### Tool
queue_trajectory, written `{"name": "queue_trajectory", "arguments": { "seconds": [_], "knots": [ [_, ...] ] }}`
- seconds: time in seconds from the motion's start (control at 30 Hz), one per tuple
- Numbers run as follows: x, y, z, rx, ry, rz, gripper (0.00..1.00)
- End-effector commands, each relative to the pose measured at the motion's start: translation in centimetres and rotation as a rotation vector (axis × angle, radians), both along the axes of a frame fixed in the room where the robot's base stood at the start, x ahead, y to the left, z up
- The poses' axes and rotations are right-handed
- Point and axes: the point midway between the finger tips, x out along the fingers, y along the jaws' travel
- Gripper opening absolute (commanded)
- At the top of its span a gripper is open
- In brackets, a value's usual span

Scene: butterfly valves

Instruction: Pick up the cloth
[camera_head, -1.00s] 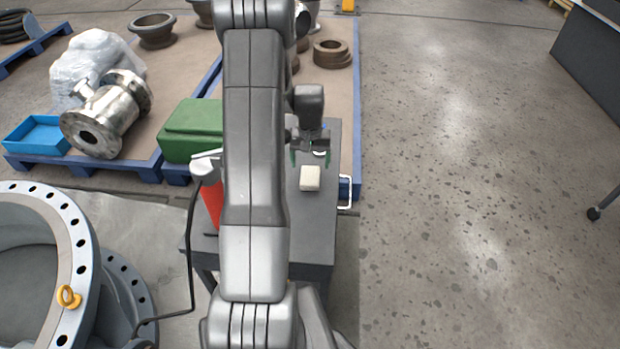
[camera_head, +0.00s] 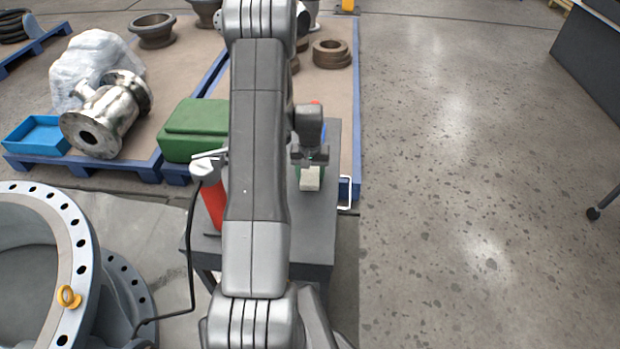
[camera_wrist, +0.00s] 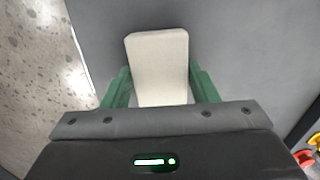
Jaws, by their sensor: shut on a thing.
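The cloth (camera_head: 310,179) is a small cream-white folded block on the dark grey top of a small table (camera_head: 312,222). My gripper (camera_head: 311,170) is over it from above, at its far end. In the wrist view the cloth (camera_wrist: 158,58) lies between the two green fingers, and my gripper (camera_wrist: 160,88) is shut on it. The cloth's near end is hidden by the gripper body in the wrist view. I cannot tell whether the cloth is touching the table top or just above it.
A red extinguisher-like bottle (camera_head: 213,203) stands at the table's left side. A green case (camera_head: 195,130), a metal valve body (camera_head: 106,115) and a blue tray (camera_head: 37,136) sit on pallets behind. A white handle (camera_head: 346,193) is on the table's right side. Open floor lies to the right.

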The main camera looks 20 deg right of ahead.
Motion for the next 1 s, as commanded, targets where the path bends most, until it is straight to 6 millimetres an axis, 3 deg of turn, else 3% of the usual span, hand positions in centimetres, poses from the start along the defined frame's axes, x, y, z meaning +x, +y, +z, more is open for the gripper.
{"name": "queue_trajectory", "arguments": {
  "seconds": [0.27, 0.7, 1.0],
  "knots": [
    [0.0, 0.0, 0.5, -0.001, -0.002, 0.000, 0.32],
    [0.1, 0.0, 8.0, -0.002, -0.004, 0.000, 0.32],
    [0.0, 0.0, 10.0, 0.000, 0.001, 0.000, 0.32]
  ]
}}
